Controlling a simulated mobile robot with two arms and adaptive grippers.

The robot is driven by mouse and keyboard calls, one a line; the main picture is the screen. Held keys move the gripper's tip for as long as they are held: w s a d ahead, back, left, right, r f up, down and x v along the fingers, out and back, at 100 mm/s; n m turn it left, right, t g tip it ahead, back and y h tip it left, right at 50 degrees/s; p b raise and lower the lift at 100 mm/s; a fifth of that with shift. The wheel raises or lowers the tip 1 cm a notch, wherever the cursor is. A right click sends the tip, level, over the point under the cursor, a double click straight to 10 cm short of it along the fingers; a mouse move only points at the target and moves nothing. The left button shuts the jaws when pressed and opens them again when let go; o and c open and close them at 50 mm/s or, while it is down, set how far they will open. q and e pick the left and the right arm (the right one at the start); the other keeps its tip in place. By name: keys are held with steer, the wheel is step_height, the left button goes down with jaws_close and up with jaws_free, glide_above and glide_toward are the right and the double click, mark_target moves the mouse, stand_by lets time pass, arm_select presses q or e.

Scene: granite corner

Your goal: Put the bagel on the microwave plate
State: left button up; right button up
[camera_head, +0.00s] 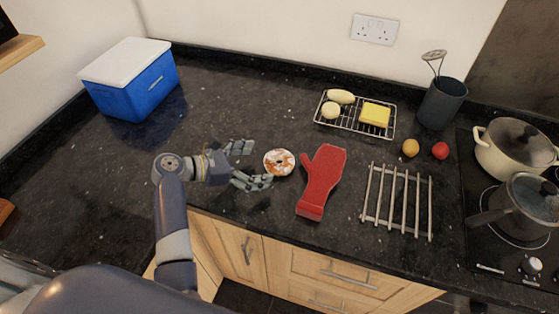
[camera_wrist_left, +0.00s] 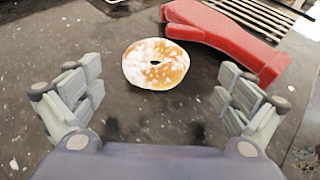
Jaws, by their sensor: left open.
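The bagel (camera_head: 279,155), round with white icing or sugar on orange-brown, lies flat on the dark granite counter. In the left wrist view the bagel (camera_wrist_left: 141,64) sits ahead of my fingers, roughly centred between them and apart from both. My left gripper (camera_head: 248,165) is open and empty, just left of the bagel; its two spread fingers also show in the left wrist view (camera_wrist_left: 158,98). No microwave plate can be made out in either view. My right gripper is not in view.
A red oven mitt (camera_head: 322,180) lies right of the bagel. Beyond are a metal rack (camera_head: 397,200), a wire rack (camera_head: 341,122) with food, a blue cooler (camera_head: 140,90), a utensil holder (camera_head: 441,103) and pots (camera_head: 505,160) on the stove. The left counter is clear.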

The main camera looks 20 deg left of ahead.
mark_target(283, 160)
arm_select(q)
steer(key=shift+w+a+p+x, duration=0.1)
steer(key=shift+p+x, duration=0.25)
steer(key=shift+x, duration=1.15)
steer(key=shift+w+a+p+x, duration=0.1)
steer(key=shift+p+x, duration=0.2)
steer(key=shift+x, duration=1.2)
steer(key=c, duration=0.6)
